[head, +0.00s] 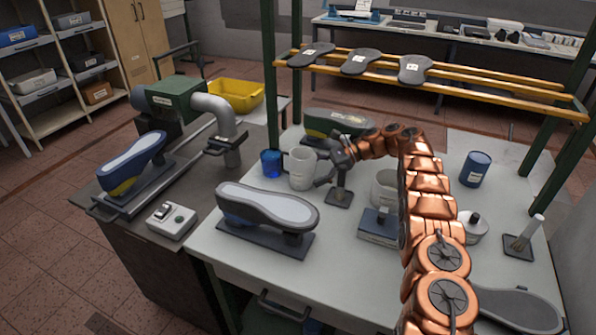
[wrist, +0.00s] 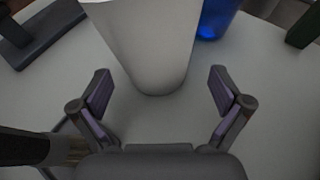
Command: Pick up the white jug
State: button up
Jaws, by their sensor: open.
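The white jug (head: 301,168) stands upright on the pale table, just right of a blue cup (head: 271,163). In the wrist view the jug (wrist: 150,40) is large and ahead of my jaws; its top is cut off by the frame. I see no handle on it. My gripper (head: 333,163) is right of the jug in the head view, low over the table and facing it. In the wrist view my gripper (wrist: 160,78) is open, with one finger on each side of the jug's base line and nothing held. The fingers look clear of the jug.
A second whitish container (head: 384,188) stands partly behind my arm. A shoe last on a stand (head: 268,210) is in front of the jug, a green one (head: 335,124) behind. A dark-blue can (head: 475,168) stands right. A yellow rail rack (head: 440,85) crosses above the back.

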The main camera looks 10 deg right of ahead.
aim_at(291, 183)
jog(key=shift+s+a+f+p, duration=0.15)
jog(key=shift+a+p, duration=0.65)
jog(key=shift+p, duration=0.2)
jog(key=shift+s+a+f+p, duration=0.15)
jog(key=shift+a+p, duration=0.6)
jog(key=shift+p, duration=0.25)
jog(key=shift+a+f+p, duration=0.5)
jog(key=shift+a+f, duration=0.05)
jog(key=shift+a, duration=0.1)
jog(key=c, duration=1.4)
jog(key=shift+r, duration=0.1)
